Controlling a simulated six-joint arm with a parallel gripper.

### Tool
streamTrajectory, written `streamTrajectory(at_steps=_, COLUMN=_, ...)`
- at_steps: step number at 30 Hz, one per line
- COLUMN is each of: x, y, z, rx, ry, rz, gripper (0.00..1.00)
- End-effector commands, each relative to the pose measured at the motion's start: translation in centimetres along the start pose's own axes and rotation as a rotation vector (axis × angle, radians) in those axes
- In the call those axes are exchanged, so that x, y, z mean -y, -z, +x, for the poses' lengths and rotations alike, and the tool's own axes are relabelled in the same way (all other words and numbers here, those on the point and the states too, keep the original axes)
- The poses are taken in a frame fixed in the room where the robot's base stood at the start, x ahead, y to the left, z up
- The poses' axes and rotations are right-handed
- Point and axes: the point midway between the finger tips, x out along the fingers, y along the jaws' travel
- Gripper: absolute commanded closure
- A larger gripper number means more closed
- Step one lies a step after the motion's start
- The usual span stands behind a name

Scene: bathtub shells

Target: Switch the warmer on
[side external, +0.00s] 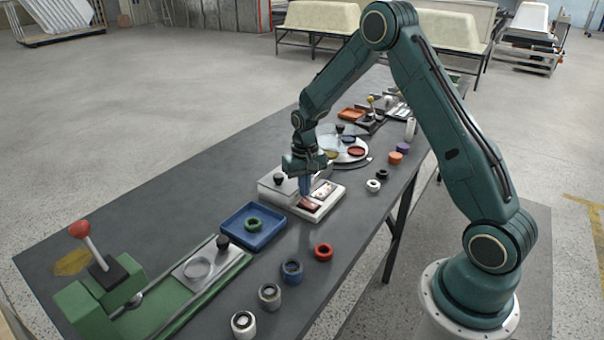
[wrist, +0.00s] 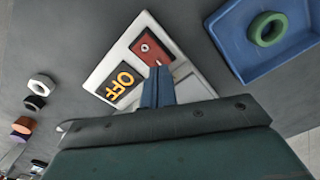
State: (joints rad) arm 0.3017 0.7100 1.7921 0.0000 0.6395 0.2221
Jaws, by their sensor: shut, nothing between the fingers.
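The warmer (side external: 279,190) is a pale box with a black knob on top and a low white panel in front, mid-table in the side view. In the wrist view its white panel (wrist: 102,72) carries a dark display (wrist: 122,84) with "OFF" in yellow letters and a red switch (wrist: 148,48) with a white mark. My gripper (side external: 305,195) is shut and empty, pointing down over the panel. In the wrist view my gripper (wrist: 157,72) has its blue fingertips close beside the red switch. I cannot tell whether they touch it.
A blue tray (side external: 235,228) with a green ring stands to the left of the warmer. Several loose rings and caps lie along the near table edge, including a red ring (side external: 323,252). A green lever press (side external: 95,295) is at front left. A round turntable (side external: 345,158) stands behind.

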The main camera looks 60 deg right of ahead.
Motion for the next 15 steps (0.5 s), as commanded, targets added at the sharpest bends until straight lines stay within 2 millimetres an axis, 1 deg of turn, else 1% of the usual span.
streamTrajectory(at_steps=15, x=0.00, y=0.00, z=0.59, rx=0.000, ry=0.000, rz=0.000, gripper=1.00)
